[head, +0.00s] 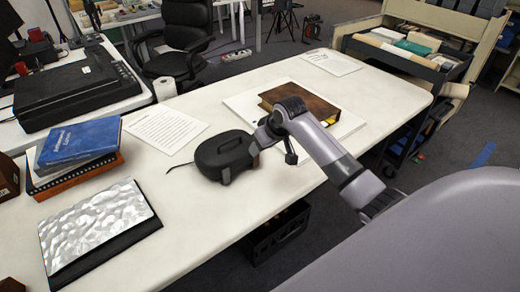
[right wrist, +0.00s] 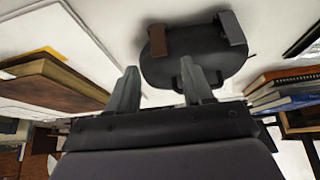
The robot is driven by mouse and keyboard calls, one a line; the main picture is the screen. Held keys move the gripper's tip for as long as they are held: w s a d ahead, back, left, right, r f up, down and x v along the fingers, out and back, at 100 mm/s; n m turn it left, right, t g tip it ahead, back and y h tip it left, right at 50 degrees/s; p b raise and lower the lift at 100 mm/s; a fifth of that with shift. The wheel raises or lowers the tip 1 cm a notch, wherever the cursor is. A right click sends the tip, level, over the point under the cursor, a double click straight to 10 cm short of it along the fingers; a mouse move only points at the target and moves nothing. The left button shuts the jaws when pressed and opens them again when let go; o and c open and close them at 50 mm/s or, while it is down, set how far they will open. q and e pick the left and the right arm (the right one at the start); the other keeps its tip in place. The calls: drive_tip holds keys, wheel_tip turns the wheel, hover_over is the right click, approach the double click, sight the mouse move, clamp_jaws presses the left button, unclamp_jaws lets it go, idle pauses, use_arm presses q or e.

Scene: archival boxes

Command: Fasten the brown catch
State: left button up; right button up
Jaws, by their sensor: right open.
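A black rounded case (head: 225,153) lies on the white table, and it also fills the upper middle of the right wrist view (right wrist: 195,65). A brown catch (right wrist: 173,40) sits at its upper left edge in that view, and a grey catch (right wrist: 232,28) at its upper right edge. I cannot tell whether either is fastened. My right gripper (right wrist: 160,66) is open and empty, its fingers spread below the brown catch in the picture, apart from it. My left gripper is not in view.
A brown book-like box (head: 300,103) lies on a white board behind my right arm. A stack of books (head: 80,145), a silvery textured panel (head: 95,225) and a paper sheet (head: 165,128) lie to the left.

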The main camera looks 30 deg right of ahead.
drive_tip(key=shift+v, duration=1.1)
drive_tip(key=s+a+f+n+g, duration=0.1)
drive_tip(key=s+a+f, duration=0.3)
drive_tip(key=s, duration=0.4)
drive_tip(key=s+a+f+n, duration=0.1)
drive_tip(key=s+a+f, duration=0.35)
drive_tip(key=s, duration=0.45)
drive_tip(key=s+a+r+m+g, duration=0.1)
drive_tip(key=s+r, duration=0.1)
drive_tip(key=s, duration=0.6)
drive_tip(key=s+a+r, duration=0.2)
drive_tip(key=s, duration=0.6)
drive_tip(key=w+a+f+t+y, duration=0.1)
drive_tip(key=w+a+f+t, duration=0.1)
drive_tip(key=w+f+t, duration=0.4)
drive_tip(key=shift+w+a+f+t+y, duration=0.3)
drive_tip(key=shift+a+f, duration=0.1)
drive_tip(key=shift+f, duration=1.4)
